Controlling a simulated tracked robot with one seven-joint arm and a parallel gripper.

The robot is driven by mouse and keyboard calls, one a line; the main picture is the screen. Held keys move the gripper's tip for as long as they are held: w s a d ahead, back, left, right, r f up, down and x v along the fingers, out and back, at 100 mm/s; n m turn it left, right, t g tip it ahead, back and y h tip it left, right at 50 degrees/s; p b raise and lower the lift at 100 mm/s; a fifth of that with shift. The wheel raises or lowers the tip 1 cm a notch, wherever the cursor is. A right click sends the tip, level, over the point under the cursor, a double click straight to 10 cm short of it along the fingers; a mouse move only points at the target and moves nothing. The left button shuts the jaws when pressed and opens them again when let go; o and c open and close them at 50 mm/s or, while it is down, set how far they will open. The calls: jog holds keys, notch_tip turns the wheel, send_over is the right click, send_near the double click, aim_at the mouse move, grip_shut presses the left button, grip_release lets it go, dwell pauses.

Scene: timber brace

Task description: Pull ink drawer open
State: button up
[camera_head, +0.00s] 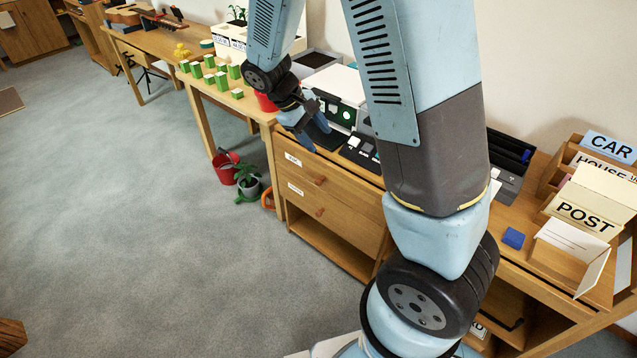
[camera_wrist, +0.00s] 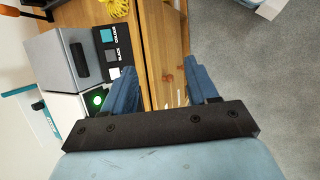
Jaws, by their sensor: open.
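The wooden desk unit has two drawer fronts in the head view. The upper drawer (camera_head: 305,168) and the lower drawer (camera_head: 318,207) each carry a small white label and an orange-brown handle. The labels are too small to read surely, so I cannot tell from them which is the ink drawer. Both drawers look closed. My gripper (camera_head: 316,139) is open and empty, pointing down near the desk's front edge, above the upper drawer. In the wrist view my gripper (camera_wrist: 160,66) has its fingers spread, with the wooden desk edge (camera_wrist: 163,45) showing between them.
A printer-like machine (camera_wrist: 66,62) stands on the desk close to the left finger. The carpet in front is clear.

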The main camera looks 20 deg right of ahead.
jog(key=w+a+f+n+t+h, duration=0.1)
jog(key=w+a+f+n+h, duration=0.15)
jog(key=f, duration=0.45)
jog(key=w+a+f+n+h, duration=0.1)
jog(key=f+n+h, duration=0.15)
jog(key=f, duration=0.45)
jog(key=n+t+h, duration=0.4)
jog(key=n+t, duration=0.6)
send_near(317, 184)
jog(key=x, duration=1.1)
jog(key=shift+a, duration=0.1)
grip_shut()
